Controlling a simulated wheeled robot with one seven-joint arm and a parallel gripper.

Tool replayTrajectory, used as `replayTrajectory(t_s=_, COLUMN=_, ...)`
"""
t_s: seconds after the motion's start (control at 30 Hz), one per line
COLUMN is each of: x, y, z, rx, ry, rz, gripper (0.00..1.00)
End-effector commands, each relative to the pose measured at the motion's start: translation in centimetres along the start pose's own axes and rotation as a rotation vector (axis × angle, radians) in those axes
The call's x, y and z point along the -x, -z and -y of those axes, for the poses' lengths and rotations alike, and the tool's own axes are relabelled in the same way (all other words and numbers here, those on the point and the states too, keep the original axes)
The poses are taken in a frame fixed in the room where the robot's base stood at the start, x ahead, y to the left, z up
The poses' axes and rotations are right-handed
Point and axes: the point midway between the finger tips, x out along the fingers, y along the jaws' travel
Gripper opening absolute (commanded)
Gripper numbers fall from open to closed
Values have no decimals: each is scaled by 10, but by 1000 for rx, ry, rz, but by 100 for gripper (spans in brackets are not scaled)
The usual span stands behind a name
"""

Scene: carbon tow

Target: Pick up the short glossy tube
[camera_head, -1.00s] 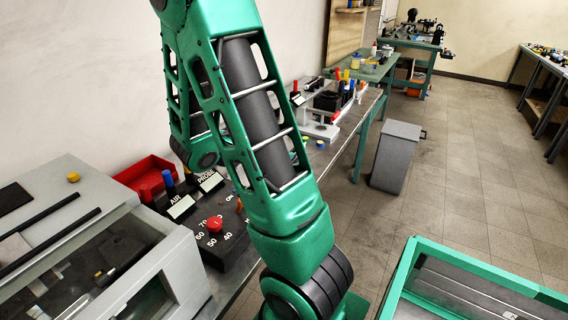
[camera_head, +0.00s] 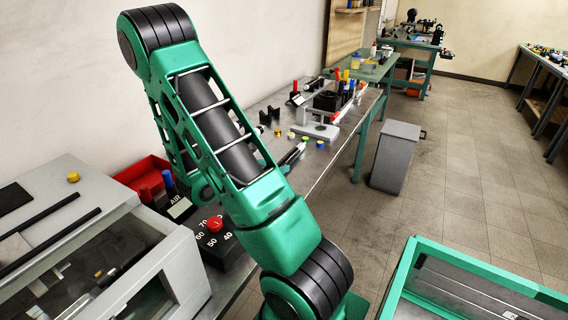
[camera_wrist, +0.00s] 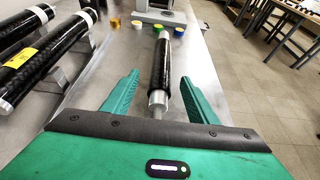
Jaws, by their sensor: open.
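A dark glossy tube (camera_wrist: 161,68) with a silver metal end lies lengthwise on the metal bench in the wrist view, pointing away from me. My gripper (camera_wrist: 159,77) is open, with one green finger on each side of the tube. Both fingers appear apart from it, and nothing is held. I cannot tell how high the fingers are above the bench. In the head view a dark tube (camera_head: 291,155) shows just right of my arm, partly hidden by it.
Larger black tubes (camera_wrist: 38,63) with silver ends, one with a yellow label, lie at the left in the wrist view. Small coloured caps (camera_wrist: 180,29) and a grey stand (camera_wrist: 160,14) are beyond the tube. A red-button control box (camera_head: 215,238) sits near my arm. Bench right of the tube is clear.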

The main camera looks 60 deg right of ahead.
Motion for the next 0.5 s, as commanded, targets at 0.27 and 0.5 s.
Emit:
replayTrajectory(t_s=0.27, x=-20, y=-2, z=1, rx=-3, ry=3, rz=1, gripper=53)
replayTrajectory(t_s=0.5, x=-50, y=-2, z=2, rx=-4, ry=6, rz=1, gripper=53)
